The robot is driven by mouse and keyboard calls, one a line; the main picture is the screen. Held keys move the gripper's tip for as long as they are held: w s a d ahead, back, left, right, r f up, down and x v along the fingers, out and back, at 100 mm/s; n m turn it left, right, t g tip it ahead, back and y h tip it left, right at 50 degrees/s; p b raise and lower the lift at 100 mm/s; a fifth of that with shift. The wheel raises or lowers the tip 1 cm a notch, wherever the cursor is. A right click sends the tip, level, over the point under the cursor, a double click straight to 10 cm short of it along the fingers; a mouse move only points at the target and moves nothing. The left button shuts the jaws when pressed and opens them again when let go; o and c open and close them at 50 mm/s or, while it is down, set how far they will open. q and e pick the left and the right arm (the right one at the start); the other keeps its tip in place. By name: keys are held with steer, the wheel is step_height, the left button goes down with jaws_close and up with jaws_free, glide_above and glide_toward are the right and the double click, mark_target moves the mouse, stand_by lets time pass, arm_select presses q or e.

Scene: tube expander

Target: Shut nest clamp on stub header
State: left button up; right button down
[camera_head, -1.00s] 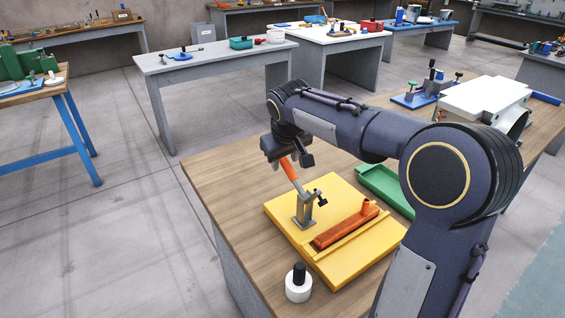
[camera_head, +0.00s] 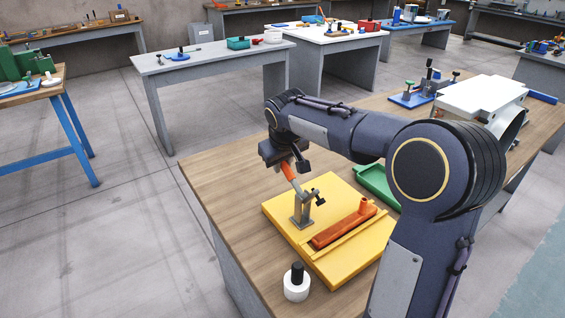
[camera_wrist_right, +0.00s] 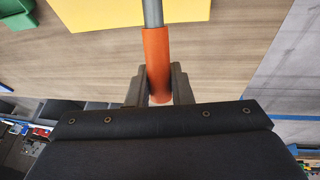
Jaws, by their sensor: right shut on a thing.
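The nest clamp (camera_head: 302,210) stands on a yellow base plate (camera_head: 330,273), with its grey post upright and its dark tip raised to the right. Its orange handle (camera_head: 289,171) slants up and to the left. My right gripper (camera_head: 285,163) is shut on this handle; the right wrist view shows both fingers (camera_wrist_right: 158,92) around the orange sleeve (camera_wrist_right: 157,55). The stub header, an orange-red bar with a short upright stub (camera_head: 345,226), lies in the yellow nest to the right of the clamp post. The clamp tip looks above and apart from it. My left gripper is not in view.
A white round pot with a black knob (camera_head: 297,284) stands at the table's front edge. A green tray (camera_head: 378,187) lies behind the yellow plate. A white housing (camera_head: 484,98) and a blue clamp fixture (camera_head: 414,98) stand farther back. The wooden table's left part is clear.

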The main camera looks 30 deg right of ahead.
steer(key=shift+s+b, duration=0.1)
steer(key=shift+b, duration=0.45)
steer(key=s+r+t+b, duration=0.1)
steer(key=s+t+b, duration=0.1)
steer(key=b, duration=0.6)
steer(key=s+r+m+t+b, duration=0.1)
steer(key=s+r+t+b, duration=0.1)
steer(key=t+b, duration=0.3)
steer(key=s+r+t+b, duration=0.1)
steer(key=s+t+b, duration=0.3)
steer(key=b, duration=0.8)
steer(key=shift+s+d+r+b, duration=0.1)
steer(key=shift+d+r+b, duration=0.05)
steer(key=shift+d+b, duration=0.2)
steer(key=shift+s+r+m+t+b, duration=0.35)
steer(key=shift+t+b, duration=0.15)
steer(key=shift+b, duration=0.35)
steer(key=c, duration=1.3)
jaws_free()
